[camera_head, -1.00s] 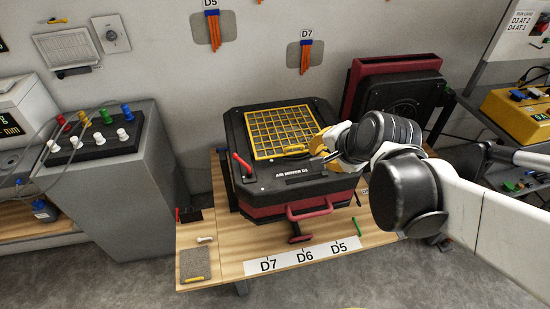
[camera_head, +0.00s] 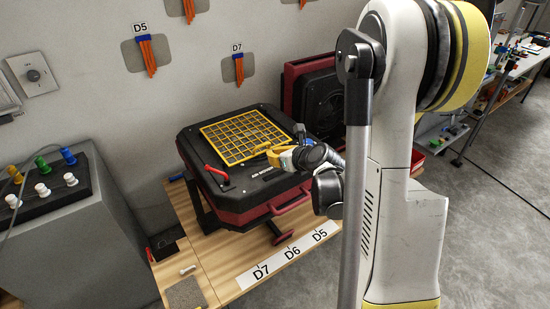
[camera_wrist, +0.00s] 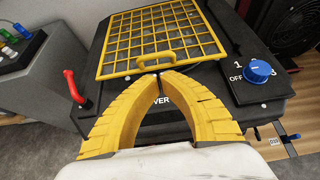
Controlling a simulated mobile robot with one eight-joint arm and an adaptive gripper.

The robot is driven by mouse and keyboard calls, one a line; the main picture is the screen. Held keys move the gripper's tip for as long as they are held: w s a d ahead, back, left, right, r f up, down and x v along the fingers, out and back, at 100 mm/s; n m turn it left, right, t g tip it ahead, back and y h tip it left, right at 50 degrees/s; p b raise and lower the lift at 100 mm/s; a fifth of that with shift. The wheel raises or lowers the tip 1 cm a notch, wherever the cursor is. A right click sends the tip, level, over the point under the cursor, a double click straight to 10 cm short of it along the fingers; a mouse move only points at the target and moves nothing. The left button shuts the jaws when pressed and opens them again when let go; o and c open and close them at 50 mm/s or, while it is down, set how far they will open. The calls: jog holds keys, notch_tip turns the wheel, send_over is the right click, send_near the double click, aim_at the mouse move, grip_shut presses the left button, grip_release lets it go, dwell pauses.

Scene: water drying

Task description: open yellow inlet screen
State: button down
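The yellow inlet screen (camera_head: 243,135) is a square grid lying flat on top of the black and red air mover (camera_head: 222,187). In the wrist view the screen (camera_wrist: 160,36) has a small yellow loop handle (camera_wrist: 157,60) at its near edge. My gripper (camera_wrist: 157,79) has yellow ridged fingers whose tips come together just in front of the handle. Nothing shows held between them, and whether they touch the handle is unclear. In the head view my gripper (camera_head: 272,153) is at the screen's near right corner, partly hiding the handle area.
A red lever (camera_wrist: 74,87) stands left of the screen. A blue knob (camera_wrist: 257,71) marked OFF and 1 is at the right. A red front handle (camera_head: 291,201) projects over the wooden bench (camera_head: 215,260). A grey cabinet (camera_head: 80,240) stands left.

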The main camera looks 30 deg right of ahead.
aim_at(263, 152)
jog(key=b+x, duration=0.1)
jog(key=x, duration=0.4)
jog(key=shift+w+a+f+b, duration=0.1)
jog(key=shift+w+f+b, duration=0.1)
jog(key=shift+b, duration=0.1)
jog(key=shift+r, duration=0.1)
jog(key=shift+r, duration=0.1)
